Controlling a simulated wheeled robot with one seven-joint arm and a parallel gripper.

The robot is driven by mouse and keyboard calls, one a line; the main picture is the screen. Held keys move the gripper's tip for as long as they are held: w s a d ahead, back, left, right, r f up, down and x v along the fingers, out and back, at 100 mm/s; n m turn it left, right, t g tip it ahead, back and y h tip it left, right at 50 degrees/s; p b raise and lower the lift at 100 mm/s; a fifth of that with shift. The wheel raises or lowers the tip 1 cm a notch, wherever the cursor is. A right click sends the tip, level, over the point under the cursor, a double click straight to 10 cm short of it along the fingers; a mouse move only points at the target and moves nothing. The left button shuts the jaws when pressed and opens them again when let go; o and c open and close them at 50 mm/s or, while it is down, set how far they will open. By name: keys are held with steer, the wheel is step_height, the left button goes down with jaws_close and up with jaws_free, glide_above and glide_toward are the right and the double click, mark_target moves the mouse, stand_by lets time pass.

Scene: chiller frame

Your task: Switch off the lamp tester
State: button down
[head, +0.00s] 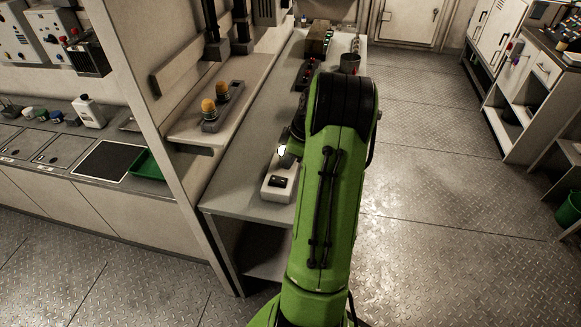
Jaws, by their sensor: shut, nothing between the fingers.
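The lamp tester (269,190) is a small pale box on the near end of the grey bench, left of my green arm. A dark switch (277,182) sits on its top, too small to tell which way it is set. A bright white bulb (283,150) glows at its far end, close to my arm. My arm covers the right side of the tester and the bench beside it. My gripper is hidden behind the arm, so its place relative to the switch does not show.
The grey bench (236,186) is bare left of the tester. A shelf (190,130) with two orange-topped items on a grey tray (212,124) overhangs on the left. A dark mug (350,63) and a brown box (314,42) stand farther back. The floor (440,220) at right is clear.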

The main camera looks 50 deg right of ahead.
mark_target(274, 177)
step_height(274, 177, up, 7)
steer(key=shift+d+r+b, duration=0.15)
steer(key=shift+d+b, duration=0.2)
steer(key=shift+d, duration=0.05)
stand_by(0.4)
steer(key=b+x, duration=0.1)
steer(key=x, duration=0.3)
steer(key=b+x, duration=0.1)
steer(key=x, duration=0.4)
steer(key=s+b+x, duration=0.1)
steer(key=x, duration=0.4)
